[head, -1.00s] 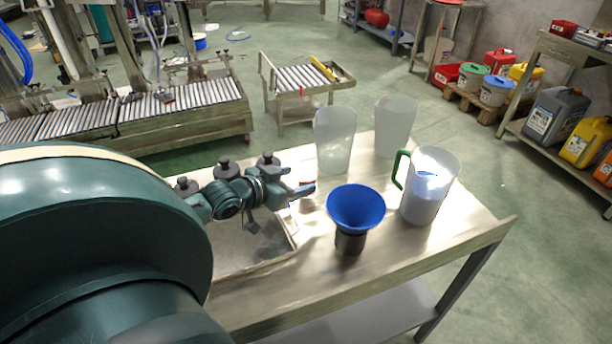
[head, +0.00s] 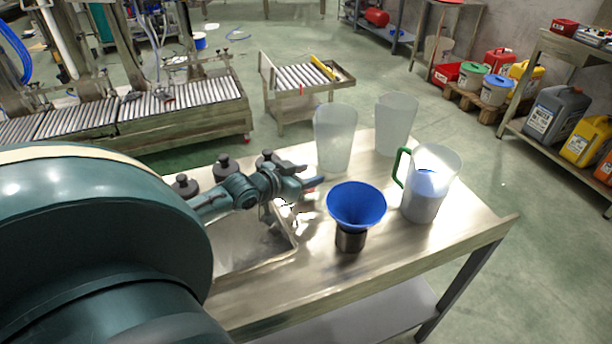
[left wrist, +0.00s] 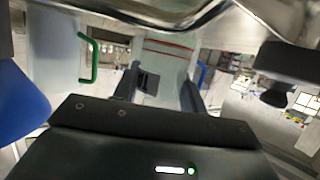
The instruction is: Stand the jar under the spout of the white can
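No white can with a spout is clearly recognisable, and I cannot tell which vessel is the jar. A blue funnel (head: 356,203) sits on a dark cylinder (head: 350,240). My left gripper (head: 311,183) is open left of the funnel, with its fingers apart in the left wrist view (left wrist: 158,92). It appears empty. My right gripper is out of view.
Several dark-knobbed items (head: 224,168) stand behind the arm. The table's front right (head: 440,250) is clear. A roller cart (head: 305,85) and a roller conveyor (head: 180,108) stand beyond.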

